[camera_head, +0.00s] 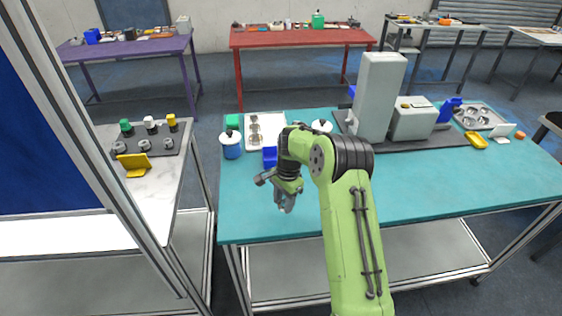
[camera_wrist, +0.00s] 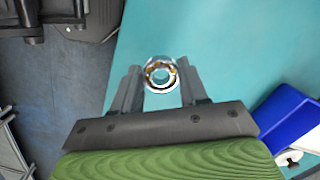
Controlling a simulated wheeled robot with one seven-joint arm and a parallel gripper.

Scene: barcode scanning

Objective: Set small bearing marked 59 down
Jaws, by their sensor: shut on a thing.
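The small bearing (camera_wrist: 161,73) shows in the wrist view as a shiny ring with bronze-coloured balls. It sits between the two fingertips of my gripper (camera_wrist: 160,88), which is shut on it. I cannot read the mark on it. In the head view my gripper (camera_head: 286,208) points down over the left front part of the teal table (camera_head: 440,185). The bearing is too small to make out there. The gap between the bearing and the tabletop is hard to judge.
A blue bin (camera_head: 269,157) stands just behind my gripper, with a white tray (camera_head: 280,124) of parts behind it. A white-and-blue bottle (camera_head: 231,147) is at the left. A tall grey machine (camera_head: 378,95) stands at the back. The table front is clear.

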